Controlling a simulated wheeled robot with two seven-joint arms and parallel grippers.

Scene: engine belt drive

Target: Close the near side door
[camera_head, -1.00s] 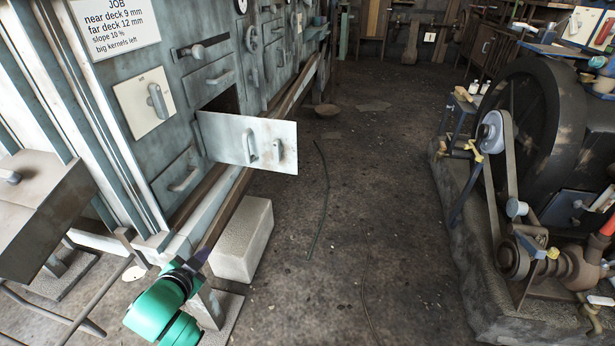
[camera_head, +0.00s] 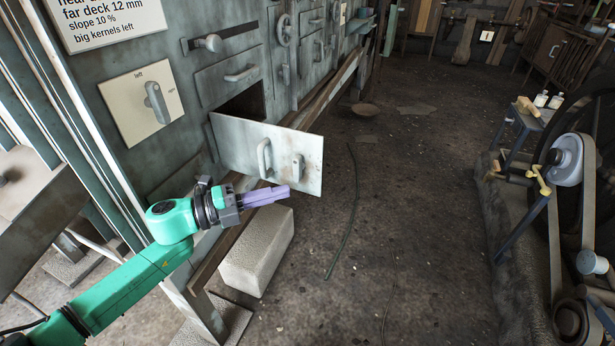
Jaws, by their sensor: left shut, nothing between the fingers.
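The near side door (camera_head: 230,140) is a pale, worn metal panel on the grey-blue machine at the left. It stands open, swung out from a dark opening (camera_head: 246,103), with a handle and a latch on its outer face. My left gripper (camera_head: 288,190), with purple fingers, is shut and empty. In the picture its tips overlap the lower part of the door, below the handle. I cannot tell whether they touch it. My right gripper is not in view.
A second closed door with a handle (camera_head: 240,73) is above the opening. A cream plate with a lever (camera_head: 142,105) is to the left. A pale stone block (camera_head: 255,252) sits below the machine. The floor (camera_head: 410,190) to the right is mostly clear, up to the belt engine.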

